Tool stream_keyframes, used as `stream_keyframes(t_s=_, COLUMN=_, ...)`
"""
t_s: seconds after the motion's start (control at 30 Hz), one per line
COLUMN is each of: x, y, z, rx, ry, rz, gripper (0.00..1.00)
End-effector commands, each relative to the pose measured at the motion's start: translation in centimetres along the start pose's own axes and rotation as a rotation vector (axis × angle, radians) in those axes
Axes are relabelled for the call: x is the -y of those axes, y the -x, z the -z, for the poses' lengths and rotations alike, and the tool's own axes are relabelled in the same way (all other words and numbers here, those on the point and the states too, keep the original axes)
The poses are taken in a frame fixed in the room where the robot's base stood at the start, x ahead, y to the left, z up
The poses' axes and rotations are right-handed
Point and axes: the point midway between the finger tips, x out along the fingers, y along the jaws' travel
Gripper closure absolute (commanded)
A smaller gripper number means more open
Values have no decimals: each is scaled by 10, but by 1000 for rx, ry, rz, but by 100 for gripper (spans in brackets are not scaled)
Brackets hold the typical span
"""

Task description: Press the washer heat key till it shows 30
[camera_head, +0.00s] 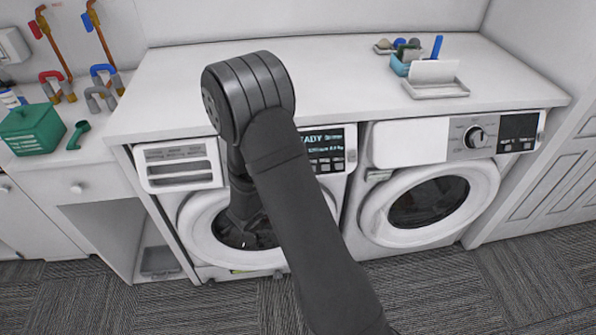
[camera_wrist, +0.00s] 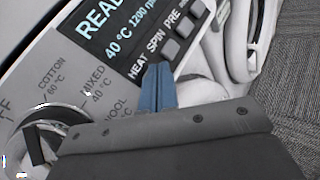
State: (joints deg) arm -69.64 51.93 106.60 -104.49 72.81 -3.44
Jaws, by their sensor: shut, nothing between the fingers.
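The left machine, the washer (camera_head: 185,205), is partly hidden behind my arm in the head view. Its lit display (camera_wrist: 122,27) reads READY, 40 °C and 1200 rpm in the wrist view; it also shows in the head view (camera_head: 318,141). Below it run the labels HEAT, SPIN and PRE, with grey keys (camera_wrist: 170,52) beside them. My gripper (camera_wrist: 157,78) has its blue fingertips shut together and empty, over the place beside the HEAT label. They hide the heat key, and I cannot tell whether they touch it. The fingertips are hidden in the head view.
A dial (camera_wrist: 45,150) with COTTON, MIXED and WOOL marks lies left of my fingers. A second machine (camera_head: 425,195) stands to the right with its own dial and display. The white worktop (camera_head: 340,75) above is mostly clear, with a tray (camera_head: 435,90) at the right.

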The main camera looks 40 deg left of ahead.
Motion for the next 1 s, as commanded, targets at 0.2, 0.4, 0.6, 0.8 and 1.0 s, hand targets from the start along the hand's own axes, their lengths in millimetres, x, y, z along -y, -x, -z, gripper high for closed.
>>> stream_keyframes(t_s=0.2, x=0, y=-1, z=0, rx=0, ry=0, rz=0, gripper=100)
stream_keyframes(t_s=0.4, x=0, y=0, z=0, rx=0, ry=0, rz=0, gripper=100)
stream_keyframes(t_s=0.6, x=5, y=7, z=-5, rx=-1, ry=0, rz=0, gripper=100)
stream_keyframes(t_s=0.8, x=8, y=11, z=-8, rx=-1, ry=1, rz=0, gripper=100)
stream_keyframes(t_s=1.0, x=8, y=10, z=-8, rx=-1, ry=0, rz=0, gripper=100)
